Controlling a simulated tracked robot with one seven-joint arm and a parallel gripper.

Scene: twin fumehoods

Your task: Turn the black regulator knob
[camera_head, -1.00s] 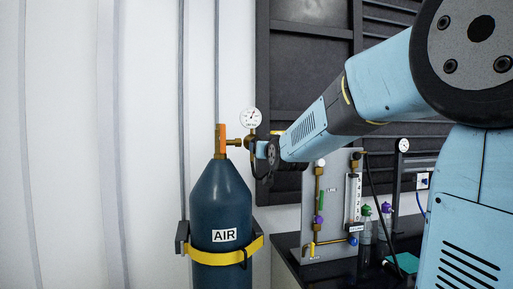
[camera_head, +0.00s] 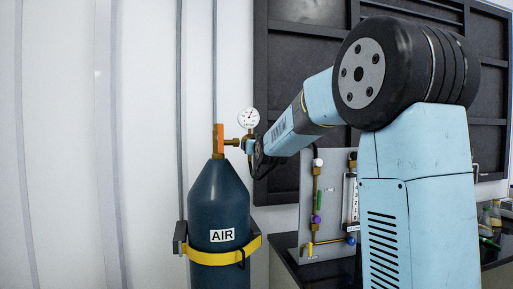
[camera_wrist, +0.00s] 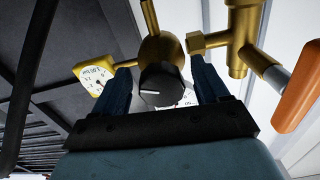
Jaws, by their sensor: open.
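The black regulator knob (camera_wrist: 162,86) has a white pointer line and sits on the brass regulator body (camera_wrist: 161,49) in the wrist view. My gripper (camera_wrist: 164,80) is open, with one dark blue finger on each side of the knob; I cannot tell whether either finger touches it. In the head view my gripper (camera_head: 250,146) is at the regulator beside the cylinder's valve, and my arm hides the knob. The regulator's round white gauge (camera_head: 249,118) stands just above my gripper. The blue AIR cylinder (camera_head: 219,205) stands upright below.
The cylinder has an orange valve handle (camera_head: 218,138) and a yellow strap (camera_head: 222,257) on a wall bracket. A grey panel (camera_head: 330,225) with brass piping and a flowmeter stands right of it on a dark bench. The white wall on the left is clear.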

